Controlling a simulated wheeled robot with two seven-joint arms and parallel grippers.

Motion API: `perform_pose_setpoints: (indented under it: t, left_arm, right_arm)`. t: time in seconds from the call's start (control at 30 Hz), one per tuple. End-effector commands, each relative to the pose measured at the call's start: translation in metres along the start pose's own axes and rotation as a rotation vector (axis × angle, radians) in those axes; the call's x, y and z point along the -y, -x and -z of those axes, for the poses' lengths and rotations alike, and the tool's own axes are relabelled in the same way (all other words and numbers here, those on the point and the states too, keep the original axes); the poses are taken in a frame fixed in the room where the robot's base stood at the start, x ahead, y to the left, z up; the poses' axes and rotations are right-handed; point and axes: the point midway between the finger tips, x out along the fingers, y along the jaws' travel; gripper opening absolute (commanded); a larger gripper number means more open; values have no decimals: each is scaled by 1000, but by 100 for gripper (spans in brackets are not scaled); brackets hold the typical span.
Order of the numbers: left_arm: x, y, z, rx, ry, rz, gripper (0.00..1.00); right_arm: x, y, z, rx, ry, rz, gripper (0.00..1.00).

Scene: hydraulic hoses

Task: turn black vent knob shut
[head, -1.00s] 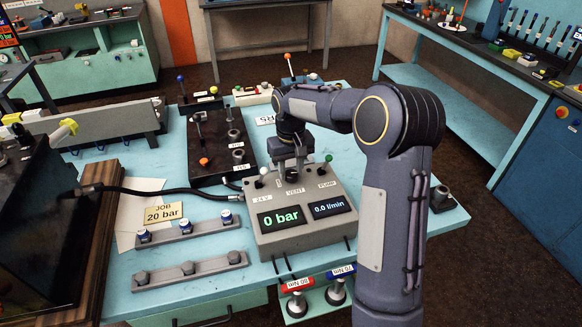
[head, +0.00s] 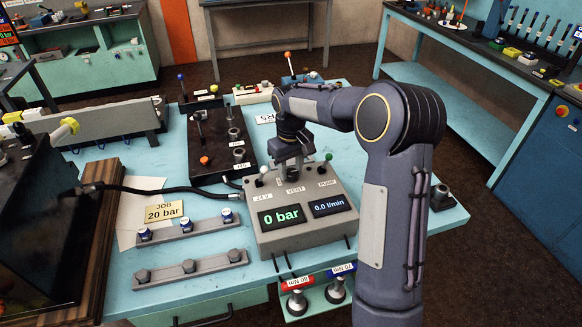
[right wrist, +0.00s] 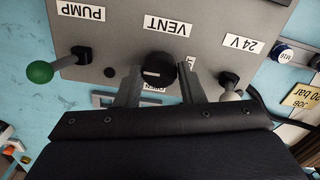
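The black vent knob (right wrist: 158,68) sits by the VENT label (right wrist: 168,26) on the grey control box. In the right wrist view it lies between the tips of my right gripper (right wrist: 159,78), with a small gap at each side. The gripper is open and points down at the box. In the head view my right gripper (head: 291,170) is over the top of the control box (head: 300,238) and mostly hides the knob. The displays read 0 bar (head: 281,216) and 0.0 l/min (head: 328,206). My left gripper is out of view.
The green-tipped PUMP lever (right wrist: 40,71) and the 24 V lever (right wrist: 229,80) stand either side of the fingers. A black hose (head: 150,190) runs left from the box. Fitting rails (head: 190,270) and a JOB 20 bar card (head: 166,213) lie to the left.

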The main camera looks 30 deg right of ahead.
Motion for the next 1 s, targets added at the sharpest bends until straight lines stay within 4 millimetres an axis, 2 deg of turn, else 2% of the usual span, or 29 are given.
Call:
perform_pose_setpoints:
  t: [0.03, 0.13, 0.47, 0.57, 0.8, 1.0]
  left_arm:
    - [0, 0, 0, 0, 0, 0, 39]
    - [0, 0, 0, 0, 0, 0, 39]
    - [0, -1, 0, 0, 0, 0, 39]
    - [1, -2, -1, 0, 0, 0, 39]
    - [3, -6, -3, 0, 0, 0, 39]
    - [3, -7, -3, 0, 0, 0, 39]
  right_arm:
    - [0, 0, 0, 1, 1, 0, 42]
    - [0, 0, 0, 0, 0, 0, 55]
    - [0, 4, 0, -2, -2, -1, 55]
    - [0, 15, 1, -5, -2, -1, 55]
    - [0, 56, 1, -4, -2, -1, 55]
    - [0, 76, 0, -2, -1, 0, 55]
